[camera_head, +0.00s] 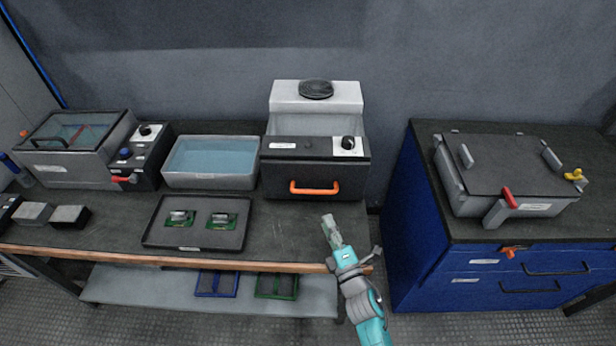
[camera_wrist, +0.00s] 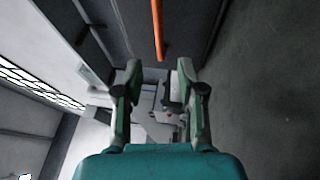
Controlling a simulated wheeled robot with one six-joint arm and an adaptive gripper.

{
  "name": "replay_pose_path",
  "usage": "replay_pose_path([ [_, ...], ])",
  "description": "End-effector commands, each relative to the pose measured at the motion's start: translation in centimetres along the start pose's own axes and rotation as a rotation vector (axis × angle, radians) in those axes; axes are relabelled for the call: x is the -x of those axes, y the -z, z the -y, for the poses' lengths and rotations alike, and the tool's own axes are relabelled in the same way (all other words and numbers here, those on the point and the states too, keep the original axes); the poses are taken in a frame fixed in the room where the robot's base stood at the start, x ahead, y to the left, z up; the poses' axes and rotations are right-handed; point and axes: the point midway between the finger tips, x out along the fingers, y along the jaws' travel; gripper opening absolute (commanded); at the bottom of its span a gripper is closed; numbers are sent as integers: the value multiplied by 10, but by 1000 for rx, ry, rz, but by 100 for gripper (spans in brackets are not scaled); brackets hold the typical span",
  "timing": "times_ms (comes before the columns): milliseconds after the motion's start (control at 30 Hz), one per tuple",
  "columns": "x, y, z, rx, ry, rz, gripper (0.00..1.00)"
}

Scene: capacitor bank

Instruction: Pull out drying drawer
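The drying drawer (camera_head: 290,174) is the black front of a white-and-black unit on the table, with an orange bar handle (camera_head: 315,187). The drawer looks shut. The handle also shows in the wrist view (camera_wrist: 157,30), at the top, just beyond my fingertips. My gripper (camera_head: 328,220) is in front of the table unit, to the lower right of the handle and apart from it. In the wrist view my gripper (camera_wrist: 159,68) has its two fingers spread with a gap between them, and nothing is held.
A tray (camera_head: 190,246) with two green boards lies left of my gripper. A water basin (camera_head: 210,183) and a lidded box (camera_head: 50,172) stand further left. A blue cabinet (camera_head: 430,190) with a grey lidded box (camera_head: 510,165) is at right, across a narrow gap.

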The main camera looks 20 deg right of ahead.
Motion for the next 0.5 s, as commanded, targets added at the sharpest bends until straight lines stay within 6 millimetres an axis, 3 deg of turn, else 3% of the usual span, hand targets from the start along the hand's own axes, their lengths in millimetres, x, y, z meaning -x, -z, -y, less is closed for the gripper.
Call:
replay_pose_path([
  [267, -23, -1, -1, 15, -4, -1, 39],
  [500, -65, -1, -2, 13, -5, -1, 39],
])
